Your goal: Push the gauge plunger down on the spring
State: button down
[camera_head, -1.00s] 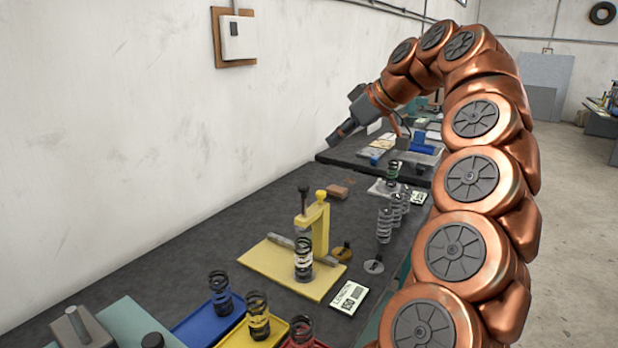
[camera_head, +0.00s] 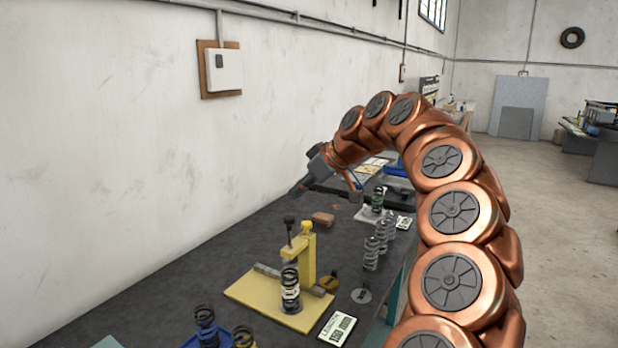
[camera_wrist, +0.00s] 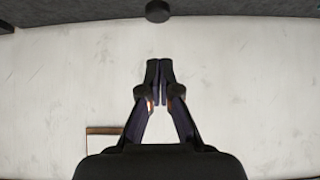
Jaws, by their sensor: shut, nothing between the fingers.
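The gauge has a yellow base plate (camera_head: 245,291) and a yellow post (camera_head: 308,258) on the bench. Its plunger is a dark rod with a black knob (camera_head: 290,220) on top, beside a smaller yellow knob (camera_head: 306,227). A black coil spring (camera_head: 290,292) with a pale band stands upright on the base in front of the post. My gripper (camera_head: 297,191) is shut and empty, pointing down-left above and beyond the black knob. In the wrist view its fingertips (camera_wrist: 158,66) are together, and a round black knob (camera_wrist: 157,11) shows at the top edge.
Grey springs (camera_head: 371,253) and a green spring (camera_head: 378,198) stand right of the gauge. A label card (camera_head: 337,328) and a dark disc (camera_head: 361,296) lie nearby. A brown block (camera_head: 323,218) sits behind. The wall (camera_head: 130,150) runs along the left, with a mounted box (camera_head: 225,70).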

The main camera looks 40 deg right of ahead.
aim_at(286, 216)
jog(key=shift+w+a+f+p, duration=0.1)
jog(key=shift+w+f+p, duration=0.15)
jog(key=shift+f, duration=0.65)
jog(key=shift+w+a+f+p, duration=0.1)
jog(key=shift+w+f+p, duration=0.2)
jog(key=shift+f, duration=0.65)
jog(key=shift+w+f+p, duration=0.2)
jog(key=shift+f+p, duration=0.05)
jog(key=shift+f, duration=0.65)
jog(key=shift+f, duration=0.1)
